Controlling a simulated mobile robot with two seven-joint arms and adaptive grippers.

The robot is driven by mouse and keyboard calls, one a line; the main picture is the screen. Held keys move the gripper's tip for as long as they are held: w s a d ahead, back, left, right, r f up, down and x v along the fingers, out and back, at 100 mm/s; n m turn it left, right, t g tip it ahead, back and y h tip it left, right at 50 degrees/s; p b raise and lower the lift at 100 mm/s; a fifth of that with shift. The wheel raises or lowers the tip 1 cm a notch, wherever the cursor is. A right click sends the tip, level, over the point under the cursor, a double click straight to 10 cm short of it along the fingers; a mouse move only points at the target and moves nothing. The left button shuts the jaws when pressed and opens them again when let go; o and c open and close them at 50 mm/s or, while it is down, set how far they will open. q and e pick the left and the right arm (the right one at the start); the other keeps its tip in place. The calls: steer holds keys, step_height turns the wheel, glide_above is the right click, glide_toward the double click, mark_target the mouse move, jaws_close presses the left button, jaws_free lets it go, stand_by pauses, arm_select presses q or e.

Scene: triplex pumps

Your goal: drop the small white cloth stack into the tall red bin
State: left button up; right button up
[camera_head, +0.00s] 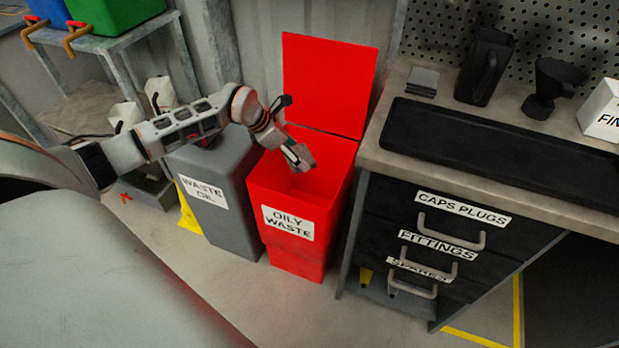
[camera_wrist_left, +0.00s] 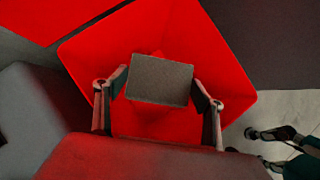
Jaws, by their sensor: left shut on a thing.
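The tall red bin (camera_head: 291,205), labelled OILY WASTE, stands on the floor with its red lid (camera_head: 327,84) up. My left gripper (camera_head: 297,157) reaches in from the left and points down over the open mouth of the bin. In the left wrist view the small cloth stack (camera_wrist_left: 160,80) looks grey, flat and square. It sits between the two fingers of the gripper, which is shut on it. The red inside of the bin (camera_wrist_left: 222,65) surrounds it in that view. In the head view the stack cannot be told apart from the fingertips. My right gripper is not in view.
A grey WASTE OIL bin (camera_head: 215,190) stands close left of the red bin. A workbench (camera_head: 375,150) with drawers stands close on the right. It bears a grey square stack (camera_head: 423,81), a black tray (camera_head: 490,150) and black containers (camera_head: 485,68). Floor in front is clear.

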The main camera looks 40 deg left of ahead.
arm_select(q)
steer(key=shift+r, duration=0.15)
steer(key=o, duration=1.3)
steer(key=v, duration=1.2)
